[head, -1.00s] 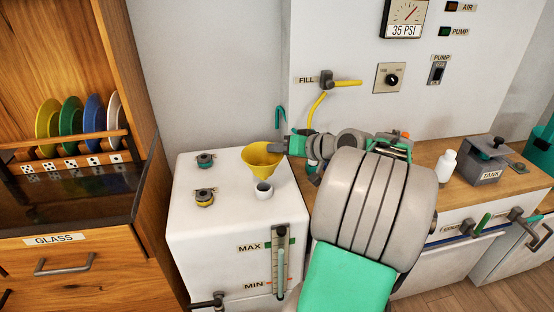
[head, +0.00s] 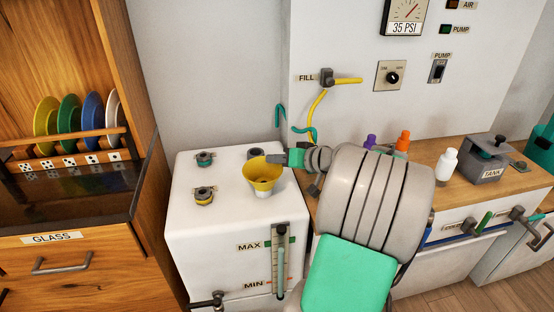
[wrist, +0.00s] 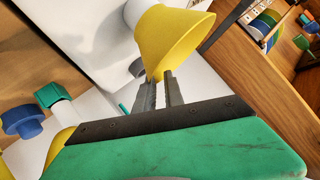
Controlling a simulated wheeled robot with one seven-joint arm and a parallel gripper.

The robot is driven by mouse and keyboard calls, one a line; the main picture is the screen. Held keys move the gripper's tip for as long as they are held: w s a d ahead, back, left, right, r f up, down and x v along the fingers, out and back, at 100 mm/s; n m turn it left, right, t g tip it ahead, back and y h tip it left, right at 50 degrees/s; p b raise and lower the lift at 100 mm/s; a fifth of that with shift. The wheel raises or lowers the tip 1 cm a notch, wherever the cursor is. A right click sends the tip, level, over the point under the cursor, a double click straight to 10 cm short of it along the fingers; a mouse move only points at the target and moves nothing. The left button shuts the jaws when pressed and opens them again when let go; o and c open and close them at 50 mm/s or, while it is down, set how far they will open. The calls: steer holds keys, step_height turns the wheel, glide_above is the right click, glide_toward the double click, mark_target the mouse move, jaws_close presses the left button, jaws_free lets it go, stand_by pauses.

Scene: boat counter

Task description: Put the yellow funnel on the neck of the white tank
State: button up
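The yellow funnel (head: 262,174) is upright over the white tank (head: 215,222), wide mouth up. The tank's white neck (head: 262,193) shows just below it; the funnel's narrow end is hidden there. In the wrist view, the funnel (wrist: 172,38) narrows toward the white neck (wrist: 137,10). They look in line and touching, but I cannot tell how deep the funnel sits. My gripper (head: 278,159) reaches in from the right at the rim. Its fingertips (wrist: 161,78) are close together with the funnel's edge between them.
Two capped fittings (head: 205,158) (head: 204,194) are on the tank's left side. A round fitting (head: 255,153) stands behind the funnel. A yellow fill lever (head: 347,81) is on the wall. A white bottle (head: 447,160) and a grey box (head: 487,163) stand on the right counter.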

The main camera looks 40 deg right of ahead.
steer(key=o, duration=0.3)
steer(key=v, duration=0.6)
steer(key=r+p+v, duration=0.1)
steer(key=v, duration=0.5)
steer(key=shift+r, duration=0.15)
